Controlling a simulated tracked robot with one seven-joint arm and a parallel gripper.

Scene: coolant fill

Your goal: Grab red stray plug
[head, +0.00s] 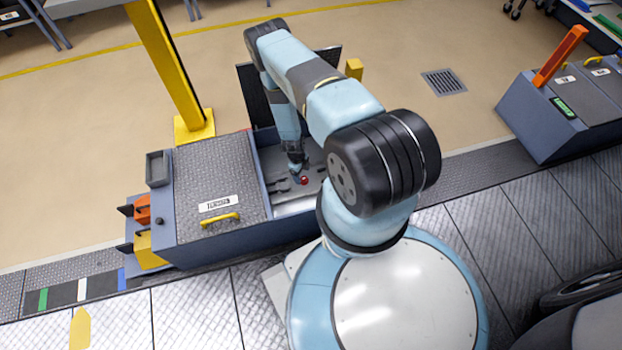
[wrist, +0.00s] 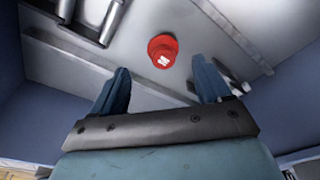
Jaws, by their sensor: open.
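The red stray plug (wrist: 163,50) lies on the grey metal floor of an open bay in the wrist view, a small round red piece with a white mark on it. It also shows in the head view (head: 304,181) as a small red dot close to my gripper (head: 297,166). In the wrist view my gripper (wrist: 163,78) is open, one finger at left and one at right. The plug appears between and beyond the two fingertips, with a gap on each side. Nothing is held.
The bay (head: 316,203) has blue-grey walls. A closed tread-plate lid (head: 216,181) with a yellow handle (head: 220,220) lies left of it. Metal cylinders (wrist: 88,17) lie at the wrist view's upper left. A yellow post (head: 175,70) stands behind.

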